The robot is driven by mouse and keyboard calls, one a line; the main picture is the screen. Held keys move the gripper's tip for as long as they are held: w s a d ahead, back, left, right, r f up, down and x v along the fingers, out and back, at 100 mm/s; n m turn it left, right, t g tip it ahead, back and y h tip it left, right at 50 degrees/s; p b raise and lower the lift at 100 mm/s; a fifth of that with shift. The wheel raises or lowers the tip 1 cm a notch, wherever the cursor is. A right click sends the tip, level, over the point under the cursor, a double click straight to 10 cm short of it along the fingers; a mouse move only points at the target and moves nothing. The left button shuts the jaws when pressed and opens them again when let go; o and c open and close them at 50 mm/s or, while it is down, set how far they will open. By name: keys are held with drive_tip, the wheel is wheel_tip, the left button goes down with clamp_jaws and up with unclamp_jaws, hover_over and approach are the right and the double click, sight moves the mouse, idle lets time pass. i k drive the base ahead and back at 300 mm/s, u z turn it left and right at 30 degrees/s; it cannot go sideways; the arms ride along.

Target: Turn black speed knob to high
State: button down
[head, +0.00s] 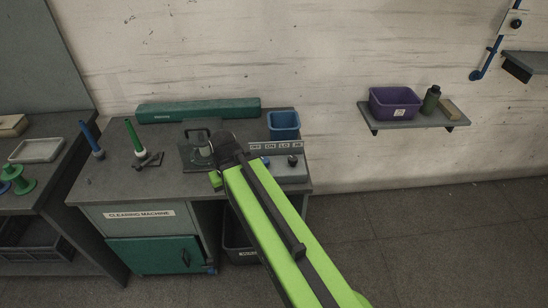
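A grey control box (285,174) stands at the right end of the cleaning machine's bench top. A label strip (277,147) behind it reads what looks like OFF, ON, LO, HI. A small black knob (292,160) sits on the box's right part, under the LO and HI end; its pointer direction is too small to read. A small blue knob (266,162) sits to its left, close to my arm. My green arm reaches up from the bottom right over the bench, left of the black knob.
A blue bin (284,125) stands behind the box. A grey metal fixture (197,151) is left of my arm. Blue and green spindles (133,134) and a long teal case (198,110) are on the bench. A wall shelf (414,122) holds a purple bin (395,102). The floor at right is clear.

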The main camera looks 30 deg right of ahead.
sight(292, 160)
drive_tip(key=z, duration=0.75)
drive_tip(key=k, duration=0.15)
drive_tip(key=z, duration=0.05)
